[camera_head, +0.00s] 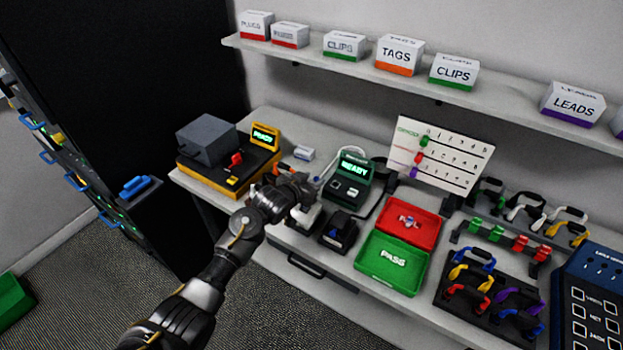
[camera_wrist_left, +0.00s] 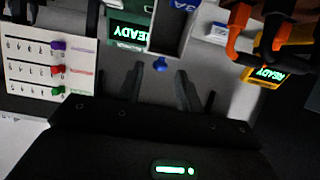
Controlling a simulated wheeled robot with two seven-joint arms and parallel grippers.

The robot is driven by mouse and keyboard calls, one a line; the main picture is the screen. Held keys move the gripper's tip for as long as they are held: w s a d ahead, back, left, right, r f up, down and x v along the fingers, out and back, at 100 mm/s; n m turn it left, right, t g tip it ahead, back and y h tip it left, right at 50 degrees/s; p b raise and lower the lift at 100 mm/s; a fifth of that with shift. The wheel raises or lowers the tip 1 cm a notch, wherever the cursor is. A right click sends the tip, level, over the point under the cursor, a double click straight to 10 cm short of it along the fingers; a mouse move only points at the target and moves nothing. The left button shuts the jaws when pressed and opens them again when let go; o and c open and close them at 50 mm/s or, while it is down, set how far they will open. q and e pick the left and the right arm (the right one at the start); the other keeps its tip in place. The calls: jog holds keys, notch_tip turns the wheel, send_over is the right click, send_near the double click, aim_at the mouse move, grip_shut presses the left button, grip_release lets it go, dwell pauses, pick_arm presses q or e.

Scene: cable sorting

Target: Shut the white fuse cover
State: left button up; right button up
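My left gripper (camera_head: 304,210) is over the bench, between the yellow-and-black tester and the small black device (camera_head: 339,232). In the left wrist view, its two dark fingers (camera_wrist_left: 160,88) stand apart with nothing held between them. A small white block (camera_head: 304,152) lies behind the gripper, by the wall. I cannot make out for sure which part is the white fuse cover; my wrist hides part of the bench. My right gripper is not in view.
The yellow tester (camera_head: 232,178) stands left, the green-lit READY unit (camera_head: 349,180) behind. Red (camera_head: 436,229) and green (camera_head: 366,259) trays lie right, near a white peg board (camera_head: 452,134) and racks of coloured cables. A shelf (camera_head: 500,98) with boxes hangs above.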

pick_arm(q)
jog(key=shift+w+d+f, duration=0.2)
jog(key=shift+w, duration=0.1)
grip_shut()
